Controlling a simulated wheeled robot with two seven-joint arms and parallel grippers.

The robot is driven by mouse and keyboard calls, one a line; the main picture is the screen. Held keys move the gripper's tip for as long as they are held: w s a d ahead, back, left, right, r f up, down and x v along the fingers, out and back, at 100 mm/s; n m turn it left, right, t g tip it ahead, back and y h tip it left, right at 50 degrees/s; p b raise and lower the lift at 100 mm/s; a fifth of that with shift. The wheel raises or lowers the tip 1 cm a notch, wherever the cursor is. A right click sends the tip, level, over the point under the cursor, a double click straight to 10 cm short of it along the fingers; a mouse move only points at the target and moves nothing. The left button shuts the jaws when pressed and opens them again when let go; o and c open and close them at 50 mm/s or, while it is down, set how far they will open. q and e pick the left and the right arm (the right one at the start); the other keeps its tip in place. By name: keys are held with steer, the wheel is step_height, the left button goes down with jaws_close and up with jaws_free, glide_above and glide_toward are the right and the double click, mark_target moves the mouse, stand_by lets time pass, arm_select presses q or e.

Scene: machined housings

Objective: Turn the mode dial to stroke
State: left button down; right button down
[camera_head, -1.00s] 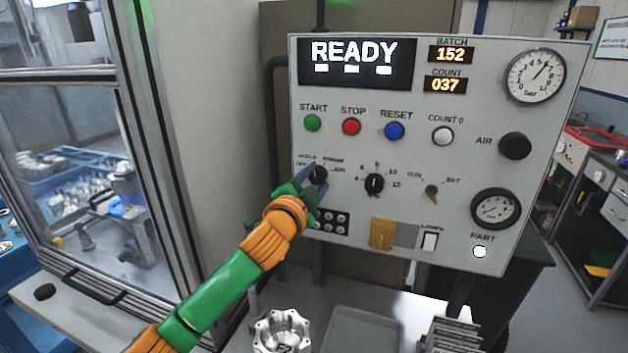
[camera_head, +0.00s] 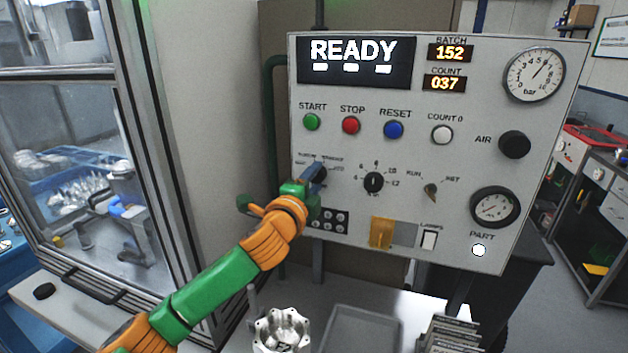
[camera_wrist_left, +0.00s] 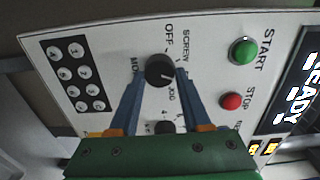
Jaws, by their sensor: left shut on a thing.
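The mode dial (camera_wrist_left: 158,68) is a round black knob on the grey control panel (camera_head: 460,120). The wrist view shows OFF, a partly hidden label starting SCREW, and JOG printed around it. A small pale mark on the knob faces roughly the JOG side; its exact setting is hard to read. My left gripper (camera_wrist_left: 160,74) is shut on the dial, with one blue finger on each side. In the head view my left gripper (camera_head: 316,176) covers most of the dial, and the small labels above it are unreadable. My right gripper is not in view.
START (camera_head: 312,122), STOP (camera_head: 351,125) and RESET (camera_head: 394,130) buttons sit above the dial. A numbered black knob (camera_head: 373,182) is close on its right. A machined housing (camera_head: 281,330) and grey tray (camera_head: 362,328) lie below.

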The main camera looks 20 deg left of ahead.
arm_select(q)
steer(key=shift+r, duration=0.25)
steer(key=c, duration=0.6)
jaws_free()
steer(key=shift+o, duration=1.2)
steer(key=shift+f, duration=0.1)
steer(key=shift+w+f, duration=0.1)
steer(key=shift+w, duration=0.05)
steer(key=shift+s+f, duration=0.1)
steer(key=shift+s, duration=0.15)
steer(key=s+b, duration=0.3)
steer(key=s, duration=0.3)
steer(key=shift+s+a, duration=0.15)
steer(key=shift+s, duration=0.2)
